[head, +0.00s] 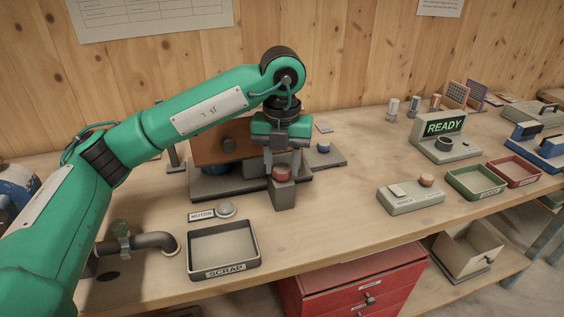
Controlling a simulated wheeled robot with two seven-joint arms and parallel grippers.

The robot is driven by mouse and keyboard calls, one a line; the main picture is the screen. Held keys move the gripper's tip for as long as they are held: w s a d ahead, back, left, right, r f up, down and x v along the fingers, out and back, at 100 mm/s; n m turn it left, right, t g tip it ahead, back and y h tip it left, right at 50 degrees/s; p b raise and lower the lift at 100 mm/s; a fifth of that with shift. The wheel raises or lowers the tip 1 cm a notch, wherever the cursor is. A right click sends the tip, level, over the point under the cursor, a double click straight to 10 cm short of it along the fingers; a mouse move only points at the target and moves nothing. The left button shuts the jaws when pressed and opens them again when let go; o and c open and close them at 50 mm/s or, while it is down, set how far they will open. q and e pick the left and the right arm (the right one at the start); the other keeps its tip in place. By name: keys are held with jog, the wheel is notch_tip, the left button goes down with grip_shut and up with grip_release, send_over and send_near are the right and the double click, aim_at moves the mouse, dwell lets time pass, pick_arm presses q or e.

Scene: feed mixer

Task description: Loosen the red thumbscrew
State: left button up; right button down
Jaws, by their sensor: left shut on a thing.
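The red thumbscrew (283,174) sits on top of a small grey block (284,194) at the front of a machine with a brown wooden box, left of the bench's middle. My left gripper (282,168) points straight down over the thumbscrew and is shut on it. The gripper body and fingers hide the upper part of the thumbscrew. My right gripper is not in view.
The wooden box (218,143) stands just behind the left gripper. A SCRAP tray (214,272) and MOTOR button (225,209) are in front. A READY display (445,127), a switch box (411,197), and green and red trays are at right. Bare bench lies between.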

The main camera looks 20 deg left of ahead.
aim_at(282, 168)
pick_arm(q)
jog(key=o, duration=1)
jog(key=shift+c, duration=0.2)
notch_tip(282, 168, up, 7)
jog(key=shift+f, duration=0.2)
notch_tip(282, 168, up, 7)
jog(key=p, duration=0.1)
jog(key=shift+r, duration=0.15)
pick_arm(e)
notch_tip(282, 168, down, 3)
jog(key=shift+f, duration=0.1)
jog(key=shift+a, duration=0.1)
